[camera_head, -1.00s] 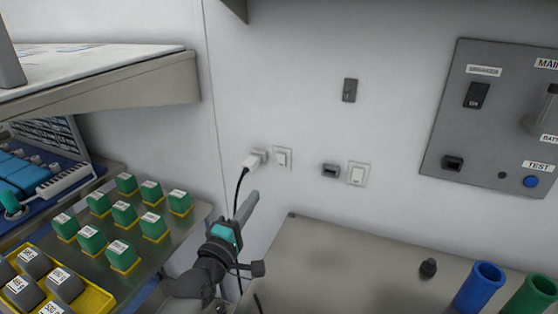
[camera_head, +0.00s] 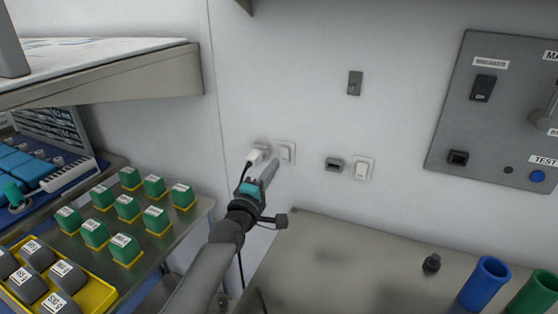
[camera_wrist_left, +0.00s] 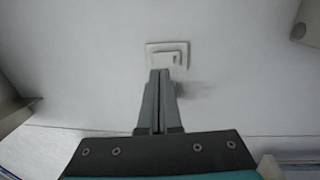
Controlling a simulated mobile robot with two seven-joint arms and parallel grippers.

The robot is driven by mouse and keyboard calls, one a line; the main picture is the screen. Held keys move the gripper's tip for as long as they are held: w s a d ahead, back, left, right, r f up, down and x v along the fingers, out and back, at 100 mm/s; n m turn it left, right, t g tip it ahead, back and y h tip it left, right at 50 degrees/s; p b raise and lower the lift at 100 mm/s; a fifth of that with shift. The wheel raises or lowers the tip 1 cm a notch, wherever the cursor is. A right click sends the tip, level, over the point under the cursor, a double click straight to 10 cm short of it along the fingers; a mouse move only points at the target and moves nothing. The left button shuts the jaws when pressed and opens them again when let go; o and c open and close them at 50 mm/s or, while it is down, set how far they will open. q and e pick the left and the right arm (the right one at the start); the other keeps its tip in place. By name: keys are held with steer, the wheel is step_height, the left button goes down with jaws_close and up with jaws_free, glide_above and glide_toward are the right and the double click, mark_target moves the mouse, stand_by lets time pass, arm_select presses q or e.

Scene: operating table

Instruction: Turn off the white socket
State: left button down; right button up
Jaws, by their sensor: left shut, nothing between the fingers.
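A white wall switch (camera_head: 287,150) sits on the wall, with a white plug and socket (camera_head: 257,154) just to its left. A dark cable hangs from the plug. My left gripper (camera_head: 273,163) is shut and empty, its fingertips pointing up at the wall just below and in front of this switch. In the left wrist view the switch plate (camera_wrist_left: 167,54) stands just beyond the closed fingertips (camera_wrist_left: 160,73), which overlap its lower edge. I cannot tell whether they touch it. My right gripper is not in view.
A second white switch (camera_head: 362,168) and a dark socket (camera_head: 334,164) are to the right. A grey control panel (camera_head: 450,130) hangs at the far right. Green blocks (camera_head: 127,207) stand on a tray at left. Blue (camera_head: 484,283) and green cups stand on the grey counter (camera_head: 350,270).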

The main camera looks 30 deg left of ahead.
mark_target(284, 151)
arm_select(q)
steer(key=shift+w+a+r+b, duration=0.1)
steer(key=shift+w+r+b, duration=0.1)
steer(key=shift+w, duration=0.9)
steer(key=shift+w+a+r+b, duration=0.1)
steer(key=shift+w+b, duration=0.05)
steer(key=shift+w, duration=0.9)
